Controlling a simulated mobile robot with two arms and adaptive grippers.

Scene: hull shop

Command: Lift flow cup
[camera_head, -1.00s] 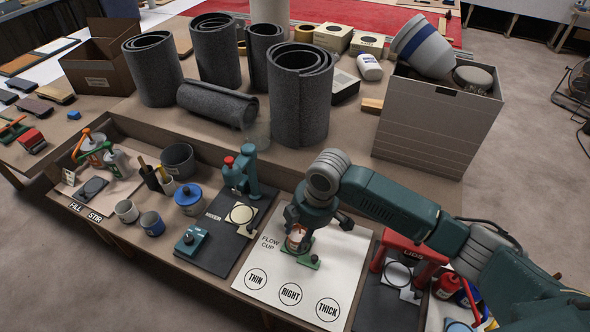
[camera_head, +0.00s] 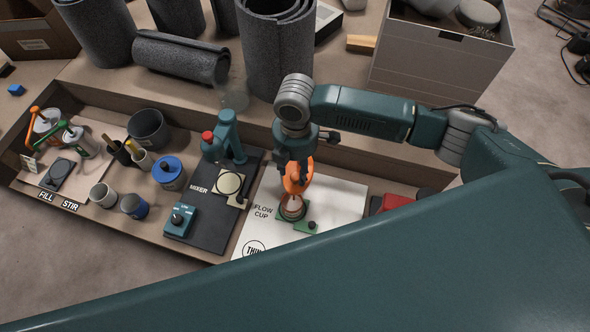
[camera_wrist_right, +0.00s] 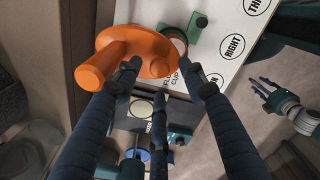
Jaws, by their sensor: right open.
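The flow cup (camera_head: 292,208) stands on its green base (camera_head: 308,227) on the white flow cup board (camera_head: 340,190), with its orange handle (camera_head: 298,178) rising above. My right gripper (camera_head: 297,168) is directly over it, pointing down at the orange handle. In the right wrist view the orange part (camera_wrist_right: 125,55) lies close to the spread fingertips of my right gripper (camera_wrist_right: 165,80); whether they touch it cannot be told. My left gripper (camera_wrist_right: 272,97) shows at the right of the right wrist view, away from the cup, with its fingers apart.
Left of the board are a mixer (camera_head: 228,140), a teal control box (camera_head: 181,220), a blue-lidded can (camera_head: 168,172) and several cups. A red stand (camera_head: 393,203) is partly hidden by my arm. Grey rolls (camera_head: 275,50) and a carton (camera_head: 440,60) stand behind.

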